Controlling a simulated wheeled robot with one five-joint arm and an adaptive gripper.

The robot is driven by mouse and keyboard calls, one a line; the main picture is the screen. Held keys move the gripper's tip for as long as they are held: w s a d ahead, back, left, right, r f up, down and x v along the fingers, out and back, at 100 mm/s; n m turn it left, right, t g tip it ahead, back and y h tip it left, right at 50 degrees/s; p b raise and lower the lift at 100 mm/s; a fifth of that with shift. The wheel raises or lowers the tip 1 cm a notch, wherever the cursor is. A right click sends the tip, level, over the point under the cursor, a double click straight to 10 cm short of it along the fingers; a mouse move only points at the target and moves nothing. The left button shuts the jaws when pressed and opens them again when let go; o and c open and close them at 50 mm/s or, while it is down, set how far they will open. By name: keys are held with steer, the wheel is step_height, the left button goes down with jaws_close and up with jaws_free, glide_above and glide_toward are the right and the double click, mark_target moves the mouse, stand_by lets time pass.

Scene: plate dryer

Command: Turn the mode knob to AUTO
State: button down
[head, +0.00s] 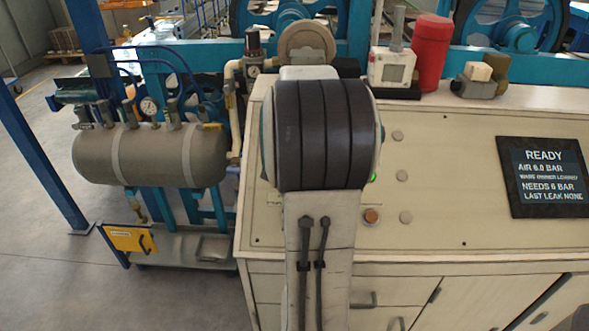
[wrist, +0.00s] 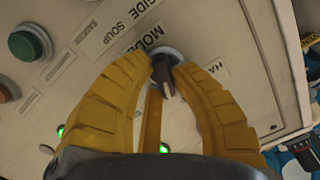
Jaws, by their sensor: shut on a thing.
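In the wrist view the dark mode knob (wrist: 164,78) sits on a round pale base on the cream panel, beside a partly covered label that starts "MO". My gripper (wrist: 163,70) has its two yellow fingers on either side of the knob, shut on it. A label starting "HA" (wrist: 57,66) shows left of the fingers. Another small label (wrist: 218,70) at the right finger is too small to read. The knob's exact pointing direction is hard to tell. In the head view my arm hides the knob and my gripper.
A green button (wrist: 28,44) and an orange button (wrist: 5,92) are at the left of the panel. In the head view a dark display (head: 545,178) reads READY and AIR 6.0 BAR. A red cylinder (head: 432,55) stands on the cabinet top; a grey tank (head: 150,155) is left.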

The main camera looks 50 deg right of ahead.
steer(key=shift+f, duration=0.1)
steer(key=shift+f+m+b, duration=0.15)
steer(key=shift+m+b, duration=0.15)
steer(key=shift+b, duration=0.3)
steer(key=shift+m+b, duration=0.45)
steer(key=shift+m, duration=0.05)
steer(key=c, duration=1.1)
jaws_free()
steer(key=shift+r, duration=0.2)
steer(key=shift+o, duration=0.2)
steer(key=v, duration=1.2)
steer(key=shift+f, duration=0.1)
